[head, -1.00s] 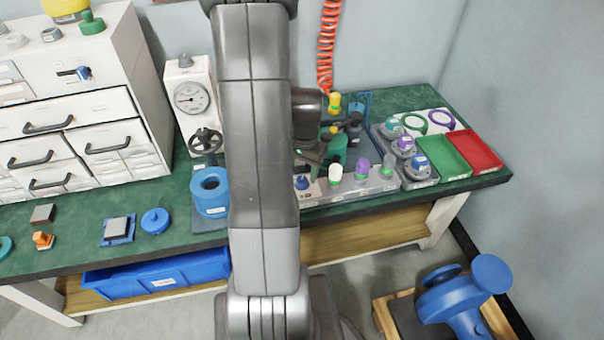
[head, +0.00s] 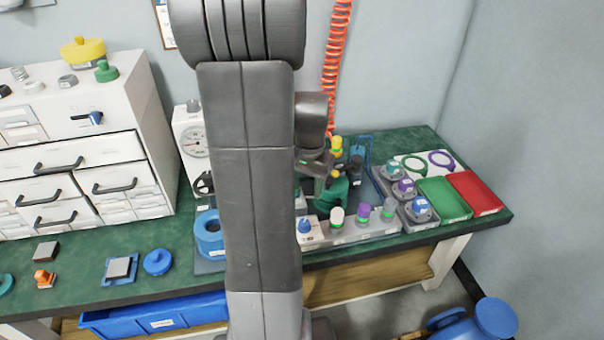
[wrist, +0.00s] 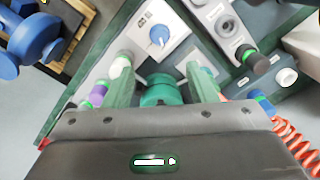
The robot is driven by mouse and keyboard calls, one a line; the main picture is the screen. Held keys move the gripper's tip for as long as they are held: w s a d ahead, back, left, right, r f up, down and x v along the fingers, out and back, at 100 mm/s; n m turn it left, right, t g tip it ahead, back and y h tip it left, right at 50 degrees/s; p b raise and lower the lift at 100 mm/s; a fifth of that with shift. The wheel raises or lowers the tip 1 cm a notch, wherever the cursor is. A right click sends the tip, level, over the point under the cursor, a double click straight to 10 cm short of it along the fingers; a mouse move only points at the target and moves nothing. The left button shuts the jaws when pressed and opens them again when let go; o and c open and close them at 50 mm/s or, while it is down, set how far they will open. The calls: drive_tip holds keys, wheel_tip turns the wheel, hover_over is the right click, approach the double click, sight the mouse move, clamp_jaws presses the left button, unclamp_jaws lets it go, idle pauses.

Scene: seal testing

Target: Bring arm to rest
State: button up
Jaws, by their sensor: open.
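My arm (head: 250,180) stands tall through the middle of the head view and hides part of the bench behind it. My gripper (wrist: 162,72) shows in the wrist view with its two fingers spread apart. A round green part (wrist: 160,92) appears between and beyond the fingers; whether it touches them I cannot tell. In the head view a green part (head: 331,192) stands on the bench just below my wrist, and the fingers are hard to make out there.
The green bench top (head: 400,147) carries a pressure gauge (head: 194,141), a blue ring (head: 209,236), a row of capped fittings (head: 363,212), a green tray (head: 443,200) and a red tray (head: 475,193). A white drawer cabinet (head: 75,150) stands left. A red coiled hose (head: 335,60) hangs behind.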

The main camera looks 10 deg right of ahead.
sight(305, 222)
drive_tip(key=f+b, duration=0.1)
drive_tip(key=f, duration=0.6)
drive_tip(key=f+b, duration=0.1)
drive_tip(key=f, duration=0.6)
drive_tip(key=shift+w+a, duration=0.15)
drive_tip(key=shift+a, duration=0.05)
drive_tip(key=shift+r, duration=0.15)
drive_tip(key=shift+f+b, duration=0.35)
drive_tip(key=shift+b, duration=0.05)
drive_tip(key=shift+r+n, duration=0.2)
drive_tip(key=shift+n, duration=0.2)
drive_tip(key=n, duration=0.3)
drive_tip(key=shift+n, duration=0.4)
drive_tip(key=n, duration=0.7)
drive_tip(key=shift+d, duration=0.1)
wheel_tip(305, 222, up, 8)
drive_tip(key=shift+w+d+p, duration=0.1)
drive_tip(key=shift+d+p, duration=0.05)
drive_tip(key=shift+p, duration=0.4)
